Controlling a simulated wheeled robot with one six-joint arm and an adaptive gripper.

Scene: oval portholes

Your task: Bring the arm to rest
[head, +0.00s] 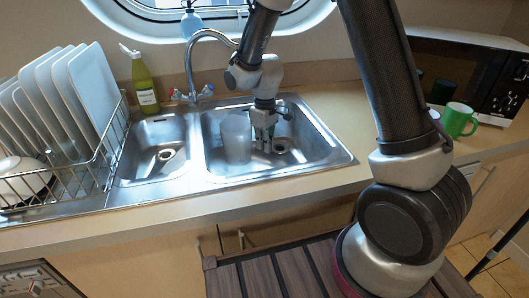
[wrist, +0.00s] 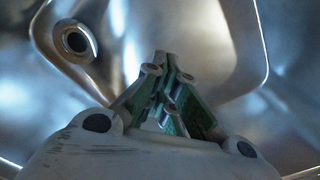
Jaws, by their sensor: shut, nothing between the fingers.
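My gripper (head: 264,143) hangs pointing down inside the right basin of the steel sink (head: 322,160). In the wrist view its fingers (wrist: 167,85) are together with nothing between them. A frosted, translucent cup (head: 236,138) stands in the same basin, just left of my gripper. I cannot tell whether they touch. The wrist view shows the basin floor and a round drain (wrist: 75,40) at upper left. The cup is not clearly seen there.
The tap (head: 192,75) curves up behind the sink, close to my arm. A rack (head: 62,187) of white plates stands at left, a green bottle (head: 144,85) behind the sink. A green mug (head: 458,120) and a microwave (head: 484,75) are at right. The front counter strip is clear.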

